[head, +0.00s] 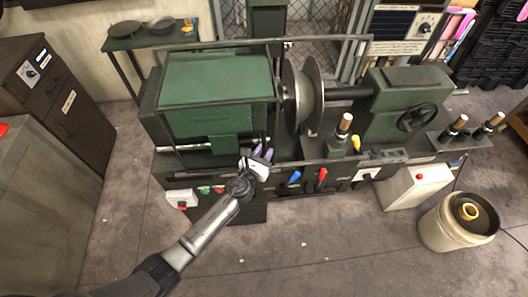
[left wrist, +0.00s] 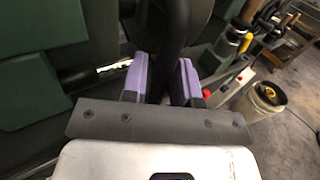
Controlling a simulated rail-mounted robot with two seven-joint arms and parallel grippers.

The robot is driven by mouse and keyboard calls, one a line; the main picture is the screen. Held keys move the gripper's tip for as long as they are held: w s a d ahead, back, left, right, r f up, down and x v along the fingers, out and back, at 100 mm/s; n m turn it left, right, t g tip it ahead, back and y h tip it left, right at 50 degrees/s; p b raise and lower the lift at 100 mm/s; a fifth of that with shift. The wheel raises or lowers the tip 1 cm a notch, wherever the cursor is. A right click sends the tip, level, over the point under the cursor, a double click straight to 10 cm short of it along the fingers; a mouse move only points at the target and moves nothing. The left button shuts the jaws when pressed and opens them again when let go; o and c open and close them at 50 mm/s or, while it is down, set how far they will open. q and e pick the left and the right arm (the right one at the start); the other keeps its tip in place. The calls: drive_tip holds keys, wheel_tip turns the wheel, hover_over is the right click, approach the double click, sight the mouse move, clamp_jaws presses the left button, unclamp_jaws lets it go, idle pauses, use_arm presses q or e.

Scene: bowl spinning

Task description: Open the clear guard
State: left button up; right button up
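The clear guard has a dark bar frame (head: 330,40) around the front and top of the lathe's spinning area; its see-through panel is hard to make out. My left gripper (head: 263,154) is at the front of the lathe, below the green headstock. In the left wrist view its purple fingertips (left wrist: 162,78) stand apart on both sides of a dark upright bar (left wrist: 172,35). The bar fills the gap, and the fingers look shut on it. It seems to be the guard's handle. My right gripper is in neither view.
The green headstock (head: 215,95), metal disc (head: 312,95) and tailstock (head: 400,100) are close by. Blue (head: 294,177) and red (head: 322,174) levers stick out to the right of the gripper. A beige drum (head: 450,232) stands at right. The floor in front is clear.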

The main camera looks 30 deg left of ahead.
use_arm(q)
drive_tip(key=shift+o, duration=1.2)
drive_tip(key=shift+s, duration=0.1)
drive_tip(key=shift+s, duration=0.35)
drive_tip(key=s, duration=1.3)
drive_tip(key=shift+d, duration=0.1)
